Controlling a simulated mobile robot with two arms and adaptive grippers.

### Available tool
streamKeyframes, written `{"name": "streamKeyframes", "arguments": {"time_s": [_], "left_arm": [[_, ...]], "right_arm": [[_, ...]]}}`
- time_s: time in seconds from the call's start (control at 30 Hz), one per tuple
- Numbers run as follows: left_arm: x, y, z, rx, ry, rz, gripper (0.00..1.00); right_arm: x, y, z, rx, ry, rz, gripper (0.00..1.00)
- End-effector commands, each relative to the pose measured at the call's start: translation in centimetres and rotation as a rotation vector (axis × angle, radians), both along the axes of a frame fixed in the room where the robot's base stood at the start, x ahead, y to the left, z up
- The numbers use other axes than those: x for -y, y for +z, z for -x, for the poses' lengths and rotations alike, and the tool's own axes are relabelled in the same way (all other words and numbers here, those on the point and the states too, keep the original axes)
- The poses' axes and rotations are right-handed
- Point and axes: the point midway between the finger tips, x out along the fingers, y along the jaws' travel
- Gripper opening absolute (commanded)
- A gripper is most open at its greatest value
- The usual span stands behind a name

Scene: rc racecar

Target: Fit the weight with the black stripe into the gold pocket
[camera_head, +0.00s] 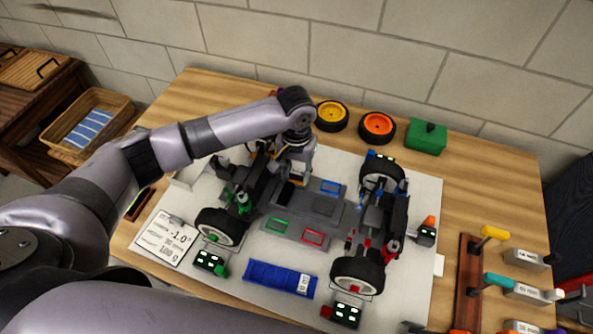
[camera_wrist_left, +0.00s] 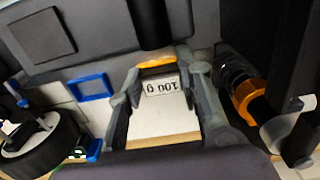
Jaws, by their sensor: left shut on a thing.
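My left gripper (camera_head: 298,165) reaches down over the back left of the car's grey chassis (camera_head: 318,205). In the left wrist view its fingers (camera_wrist_left: 161,82) are shut on a small pale weight (camera_wrist_left: 162,86) marked "100 g", upside down in the picture. I see no black stripe on its visible face. The gold pocket's rim (camera_wrist_left: 157,63) shows as a short orange-gold strip right beside the weight; fingers and weight hide the rest of it. I cannot tell whether the weight is inside the pocket or just at its edge. My right gripper is not in view.
Blue (camera_head: 331,187), green (camera_head: 277,225) and red (camera_head: 312,237) pockets lie on the chassis. Wheels and black suspension stand at both ends of the car. A scale card (camera_head: 168,238), blue bar (camera_head: 280,278), green box (camera_head: 426,137) and tool rack (camera_head: 466,285) surround it.

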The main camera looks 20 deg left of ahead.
Motion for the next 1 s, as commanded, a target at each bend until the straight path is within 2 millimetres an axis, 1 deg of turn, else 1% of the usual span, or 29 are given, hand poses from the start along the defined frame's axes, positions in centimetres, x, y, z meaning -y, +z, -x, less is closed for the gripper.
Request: {"name": "streamKeyframes", "arguments": {"time_s": [0.17,0.6,0.63,0.9,0.93,1.0], "left_arm": [[0.0,-0.1,0.0,-0.001,0.000,0.000,0.00],[0.0,-1.4,0.1,-0.004,0.001,-0.001,0.00],[0.0,-1.4,0.2,-0.005,0.001,-0.001,0.33],[0.0,-1.6,0.3,-0.009,0.000,-0.003,0.51],[0.0,-1.6,0.3,-0.009,0.000,-0.003,0.53],[-0.1,-1.5,0.3,-0.009,0.000,-0.003,0.53]], "right_arm": [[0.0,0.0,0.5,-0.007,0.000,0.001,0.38],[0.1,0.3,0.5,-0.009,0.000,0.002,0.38],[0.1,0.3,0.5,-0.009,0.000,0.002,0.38],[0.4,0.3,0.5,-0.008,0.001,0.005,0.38],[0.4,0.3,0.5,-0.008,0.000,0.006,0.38],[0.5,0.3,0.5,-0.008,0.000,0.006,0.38]]}}
